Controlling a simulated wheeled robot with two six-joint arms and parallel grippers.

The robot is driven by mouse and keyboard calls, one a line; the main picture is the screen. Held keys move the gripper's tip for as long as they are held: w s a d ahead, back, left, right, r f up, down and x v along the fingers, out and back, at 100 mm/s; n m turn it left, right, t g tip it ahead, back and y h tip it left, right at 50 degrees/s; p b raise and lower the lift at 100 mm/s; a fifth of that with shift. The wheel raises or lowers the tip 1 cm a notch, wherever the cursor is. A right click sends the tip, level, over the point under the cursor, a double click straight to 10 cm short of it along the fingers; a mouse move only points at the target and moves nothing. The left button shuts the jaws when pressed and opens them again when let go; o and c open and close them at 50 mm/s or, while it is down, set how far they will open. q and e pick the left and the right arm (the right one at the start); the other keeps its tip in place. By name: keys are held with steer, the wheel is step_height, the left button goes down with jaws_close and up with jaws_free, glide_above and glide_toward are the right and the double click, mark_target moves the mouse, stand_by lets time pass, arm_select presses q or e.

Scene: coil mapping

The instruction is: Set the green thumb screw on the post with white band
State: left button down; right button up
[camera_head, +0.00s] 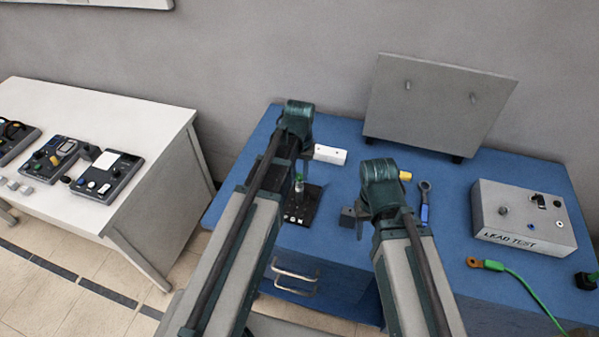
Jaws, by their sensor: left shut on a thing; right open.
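A small green piece (299,178), which looks like the green thumb screw, shows at the tip of my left gripper (301,170). The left gripper is shut on it above a black base plate (309,208) on the blue table. Small pale marks show near the plate's front edge. The posts are too small and partly hidden by my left arm, so I cannot tell which has the white band, or whether the screw touches one. My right gripper (359,222) is open, to the right of the plate, partly hidden by its own wrist.
On the blue table (450,195) are a white block (330,154), a blue-handled wrench (425,203), a grey LEAD TEST box (524,217) and a green lead (525,285). A grey panel (437,108) stands behind. A white table (140,150) with devices stands left.

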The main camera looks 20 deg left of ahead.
stand_by(0.3)
arm_select(q)
steer(key=c, duration=0.6)
jaws_free()
steer(key=shift+o, duration=0.2)
step_height(320, 180, up, 14)
steer(key=p, duration=1.4)
steer(key=s+d+f+m+b, duration=0.1)
steer(key=s+d+f+b, duration=0.2)
steer(key=f+b, duration=0.3)
steer(key=s+d+f+m+b, duration=0.2)
steer(key=s+d+f+b, duration=0.2)
steer(key=s+f+b, duration=0.2)
steer(key=s+d+f+m+y+b, duration=0.1)
steer(key=s+d+f+b, duration=0.2)
steer(key=s+f+b, duration=0.2)
step_height(320, 180, down, 3)
steer(key=b, duration=0.3)
steer(key=shift+s+d+f, duration=0.15)
steer(key=shift+d, duration=0.1)
